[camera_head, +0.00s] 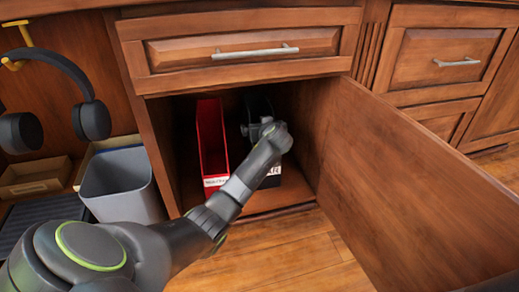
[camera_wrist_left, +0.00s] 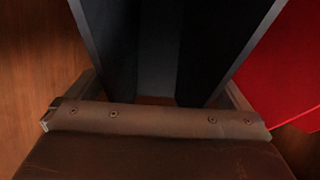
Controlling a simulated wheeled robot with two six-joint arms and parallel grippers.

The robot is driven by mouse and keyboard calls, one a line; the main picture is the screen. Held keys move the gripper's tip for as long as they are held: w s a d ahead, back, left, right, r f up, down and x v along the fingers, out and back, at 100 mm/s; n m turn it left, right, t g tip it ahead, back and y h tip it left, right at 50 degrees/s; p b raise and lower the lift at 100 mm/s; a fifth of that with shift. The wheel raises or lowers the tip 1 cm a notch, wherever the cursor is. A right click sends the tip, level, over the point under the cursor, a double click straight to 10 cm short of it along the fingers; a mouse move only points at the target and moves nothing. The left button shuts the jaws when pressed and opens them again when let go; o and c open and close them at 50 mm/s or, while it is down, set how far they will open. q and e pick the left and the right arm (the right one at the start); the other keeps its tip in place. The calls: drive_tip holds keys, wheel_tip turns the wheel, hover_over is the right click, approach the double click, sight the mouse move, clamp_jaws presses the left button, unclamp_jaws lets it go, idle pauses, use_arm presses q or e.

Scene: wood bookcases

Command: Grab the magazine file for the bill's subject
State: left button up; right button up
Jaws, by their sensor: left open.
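A red magazine file (camera_head: 211,140) stands upright in the open lower cabinet, with a white label low on its front, too small to read surely. A black magazine file (camera_head: 272,182) stands to its right, largely hidden by my left arm; its white label shows only in part, ending in "AFE". My left gripper (camera_head: 268,130) is open at the black file. In the left wrist view, the black file (camera_wrist_left: 215,45) lies ahead between the sides of my left gripper (camera_wrist_left: 155,100). The red file (camera_wrist_left: 290,70) is beside it. Contact cannot be told. No bill shows.
The cabinet door (camera_head: 410,180) stands open on the right. A closed drawer (camera_head: 245,48) is just above the opening. A grey bin (camera_head: 122,185) and hanging headphones (camera_head: 90,118) are at the left. Wooden floor (camera_head: 290,262) is clear in front.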

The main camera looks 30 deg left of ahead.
use_arm(q)
drive_tip(key=shift+b+x, duration=0.4)
drive_tip(key=shift+x, duration=0.5)
drive_tip(key=c, duration=1.5)
drive_tip(key=shift+c, duration=0.2)
drive_tip(key=shift+r, duration=0.2)
